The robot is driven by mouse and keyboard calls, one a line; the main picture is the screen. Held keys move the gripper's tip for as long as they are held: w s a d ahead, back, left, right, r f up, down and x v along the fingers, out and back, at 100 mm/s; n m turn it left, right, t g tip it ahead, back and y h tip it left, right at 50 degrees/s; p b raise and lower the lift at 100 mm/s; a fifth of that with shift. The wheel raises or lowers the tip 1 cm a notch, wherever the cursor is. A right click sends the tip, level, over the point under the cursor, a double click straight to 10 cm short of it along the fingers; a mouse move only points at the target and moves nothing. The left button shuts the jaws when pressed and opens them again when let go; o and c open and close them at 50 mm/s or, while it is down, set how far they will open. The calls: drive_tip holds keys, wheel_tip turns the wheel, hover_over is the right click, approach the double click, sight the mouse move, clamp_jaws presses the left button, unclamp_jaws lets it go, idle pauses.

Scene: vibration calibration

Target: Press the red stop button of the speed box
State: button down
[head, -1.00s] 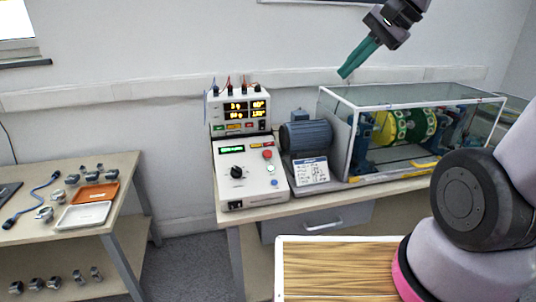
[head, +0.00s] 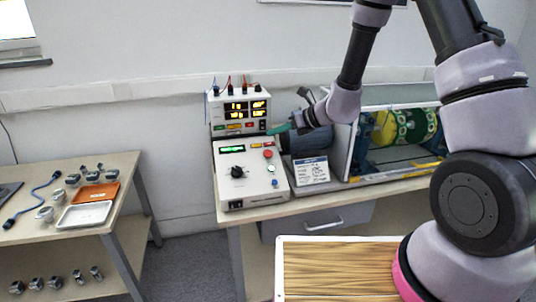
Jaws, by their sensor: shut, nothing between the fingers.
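The speed box (head: 249,188) is a light grey box with a sloped front on the bench. It has a black knob (head: 237,171), a green display (head: 231,149) and a red stop button (head: 267,154) near its upper right. A green button sits below the red one. My gripper (head: 277,129) has teal fingers, is shut and empty, and points left. Its tips show just above and right of the red button in the picture, apart from it; the exact depth gap is hard to tell.
A metering unit (head: 238,112) with lit yellow digits stands behind the speed box. A blue motor (head: 310,141), a label stand (head: 311,171) and a clear-walled rotor case (head: 400,97) stand to the right. A side table (head: 118,165) with trays is at left.

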approach(264, 152)
drive_tip(key=shift+s+a+r+x, duration=0.1)
drive_tip(key=shift+x, duration=0.75)
drive_tip(key=shift+s+a+r+x, duration=0.1)
drive_tip(key=shift+a+r+x, duration=0.05)
drive_tip(key=shift+x, duration=0.7)
drive_tip(key=shift+a+r+x, duration=0.1)
drive_tip(key=shift+x, duration=0.8)
idle(0.3)
drive_tip(key=shift+w+f, duration=0.1)
drive_tip(key=shift+f, duration=0.2)
drive_tip(key=shift+w+a+f, duration=0.1)
drive_tip(key=shift+w+f, duration=0.1)
drive_tip(key=shift+f, duration=0.15)
idle(0.6)
drive_tip(key=shift+r, duration=0.1)
drive_tip(key=shift+s+r, duration=0.35)
drive_tip(key=shift+r, duration=0.25)
drive_tip(key=shift+s+d+r, duration=0.1)
drive_tip(key=shift+s+r, duration=0.25)
drive_tip(key=shift+r, duration=0.4)
drive_tip(key=shift+s+d+r, duration=0.15)
drive_tip(key=shift+s+r, duration=0.2)
drive_tip(key=shift+r, duration=0.4)
drive_tip(key=shift+s+d+r, duration=0.1)
drive_tip(key=shift+s+r, duration=0.25)
drive_tip(key=shift+r, duration=0.45)
